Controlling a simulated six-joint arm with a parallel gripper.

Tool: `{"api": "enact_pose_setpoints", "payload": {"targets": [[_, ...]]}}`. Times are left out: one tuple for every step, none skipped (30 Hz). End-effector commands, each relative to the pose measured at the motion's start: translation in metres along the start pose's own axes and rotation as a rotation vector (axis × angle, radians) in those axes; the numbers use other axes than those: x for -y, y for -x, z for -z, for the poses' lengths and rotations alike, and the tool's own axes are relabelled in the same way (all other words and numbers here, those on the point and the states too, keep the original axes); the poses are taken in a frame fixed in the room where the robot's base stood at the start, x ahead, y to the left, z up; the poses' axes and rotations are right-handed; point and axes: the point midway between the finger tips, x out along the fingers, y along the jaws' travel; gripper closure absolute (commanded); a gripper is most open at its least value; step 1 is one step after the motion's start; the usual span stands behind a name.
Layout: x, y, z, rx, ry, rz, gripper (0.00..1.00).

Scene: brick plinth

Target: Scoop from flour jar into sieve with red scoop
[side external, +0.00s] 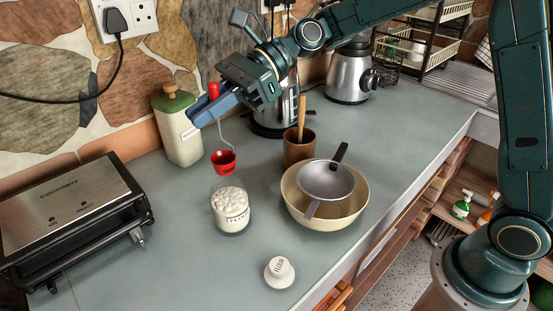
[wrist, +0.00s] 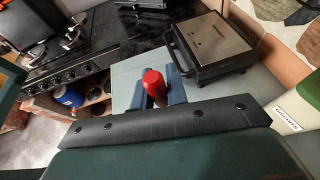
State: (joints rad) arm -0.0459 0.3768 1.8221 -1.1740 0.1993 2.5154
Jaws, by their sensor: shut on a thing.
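My gripper (side external: 213,104) is shut on the handle of the red scoop (side external: 223,161). The scoop hangs from it, bowl down, above the counter and above and behind the flour jar. In the wrist view the red handle end (wrist: 153,82) shows between the blue fingers. The flour jar (side external: 231,212) is clear glass, open and filled with white lumpy contents. Its white lid (side external: 280,272) lies on the counter in front, marked FLOUR. The grey sieve (side external: 327,181) rests across the cream bowl (side external: 357,212), right of the jar. What the scoop's bowl holds cannot be told.
A cream canister (side external: 178,135) with a green lid stands behind left of the scoop. A brown pot (side external: 299,150) with a wooden utensil stands behind the bowl. A sandwich press (side external: 68,213) sits at left. The counter between press and jar is clear.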

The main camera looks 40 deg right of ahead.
Motion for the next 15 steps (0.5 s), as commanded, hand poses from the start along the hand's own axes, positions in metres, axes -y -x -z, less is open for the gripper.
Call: {"api": "enact_pose_setpoints", "payload": {"targets": [[0.0,-0.001,0.003,0.0,-0.001,0.0,1.0],[0.0,-0.002,0.004,0.0,-0.001,0.0,1.0],[0.0,-0.003,0.006,0.0,-0.001,0.0,1.0],[0.0,-0.003,0.008,0.0,-0.001,0.0,1.0],[0.0,-0.004,0.01,0.001,-0.002,0.0,1.0],[0.0,-0.005,0.012,0.001,-0.001,0.0,1.0],[0.0,-0.005,0.014,0.001,-0.001,0.0,1.0],[0.0,-0.006,0.015,0.001,-0.001,0.0,1.0],[0.0,-0.007,0.018,0.0,-0.001,-0.001,1.0],[0.0,-0.008,0.02,0.0,-0.002,-0.001,1.0],[0.0,-0.009,0.022,0.0,-0.002,-0.001,1.0],[0.0,-0.01,0.024,0.0,-0.001,-0.001,1.0],[0.0,-0.01,0.026,0.0,-0.001,-0.001,1.0],[-0.001,-0.011,0.028,0.0,-0.002,-0.001,1.0],[0.0,-0.012,0.03,0.0,-0.002,0.0,1.0]]}}
